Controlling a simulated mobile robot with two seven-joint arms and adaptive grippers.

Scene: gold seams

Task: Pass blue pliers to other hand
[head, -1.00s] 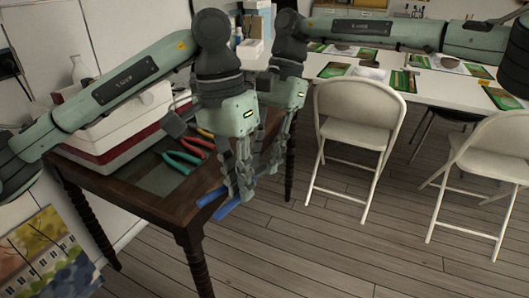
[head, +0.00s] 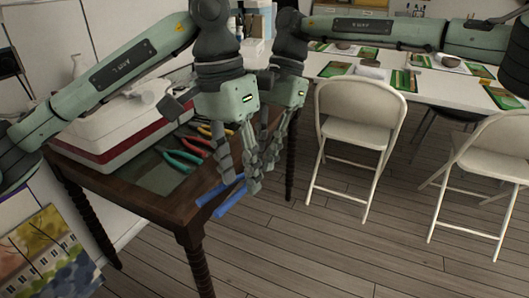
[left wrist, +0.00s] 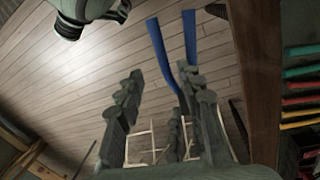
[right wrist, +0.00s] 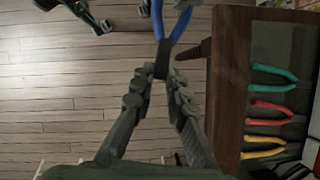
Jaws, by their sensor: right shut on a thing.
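The blue pliers (head: 230,199) are in the air off the table's front right corner, handles pointing down and left in the head view. My right gripper (head: 268,163) is shut on their dark head end, which shows between its fingertips (right wrist: 158,74) in the right wrist view. My left gripper (head: 241,180) is at the pliers with its fingers spread apart. In the left wrist view its open fingers (left wrist: 163,82) stand near the blue handles (left wrist: 190,38). In the head view the left hand partly hides the right gripper and the pliers' head.
The dark wooden table (head: 165,207) carries teal pliers (head: 180,160), red pliers (head: 195,149), yellow-handled pliers and a white-and-red box (head: 105,143). A folding chair (head: 355,125) stands to the right. Open floor lies below the grippers.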

